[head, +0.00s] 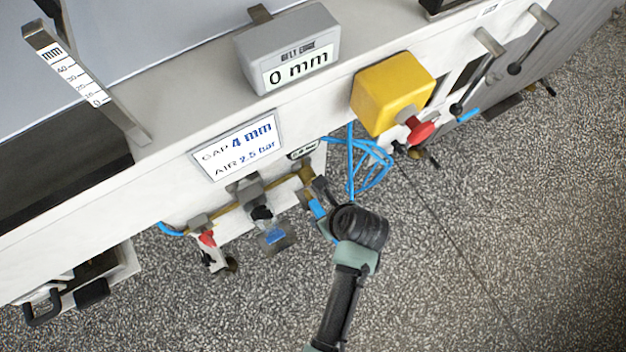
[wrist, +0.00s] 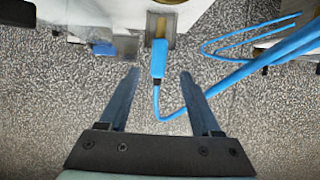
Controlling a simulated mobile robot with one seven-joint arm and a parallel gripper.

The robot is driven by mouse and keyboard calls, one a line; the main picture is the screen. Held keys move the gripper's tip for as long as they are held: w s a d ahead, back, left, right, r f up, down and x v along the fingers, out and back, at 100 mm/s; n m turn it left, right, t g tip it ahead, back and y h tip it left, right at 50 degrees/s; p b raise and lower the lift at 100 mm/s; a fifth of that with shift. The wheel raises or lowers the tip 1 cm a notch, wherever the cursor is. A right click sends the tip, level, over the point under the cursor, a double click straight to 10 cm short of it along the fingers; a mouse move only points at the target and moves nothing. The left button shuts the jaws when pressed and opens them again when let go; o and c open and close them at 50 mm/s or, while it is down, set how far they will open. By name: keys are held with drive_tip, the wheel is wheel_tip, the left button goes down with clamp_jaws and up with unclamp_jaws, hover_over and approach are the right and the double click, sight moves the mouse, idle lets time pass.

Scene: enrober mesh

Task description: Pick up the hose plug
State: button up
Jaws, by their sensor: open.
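The blue hose plug (wrist: 158,58) is upright in the wrist view, with its upper end at a brass-coloured fitting (wrist: 163,27) on the machine. A thin blue hose (wrist: 157,100) hangs from its lower end and curves to the right. My gripper (wrist: 159,76) is open, with one finger on each side of the plug's line. The fingertips appear level with the plug's lower end, and I see no contact. In the head view, the plug (head: 317,208) is a small blue piece beside my gripper, partly hidden by it.
A yellow box with a red knob (head: 420,131) juts out at the upper right, with looped blue hose (head: 372,165) below it. A valve with a blue-marked plate (head: 275,237) and a red-handled valve (head: 207,239) hang to the left.

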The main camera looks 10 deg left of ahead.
sight(319, 211)
drive_tip(key=b+x, duration=0.2)
drive_tip(key=x, duration=0.3)
drive_tip(key=shift+w+a+f+b, duration=0.1)
drive_tip(key=shift+a+f+b, duration=0.15)
drive_tip(key=shift+b, duration=0.1)
drive_tip(key=shift+r, duration=0.1)
clamp_jaws()
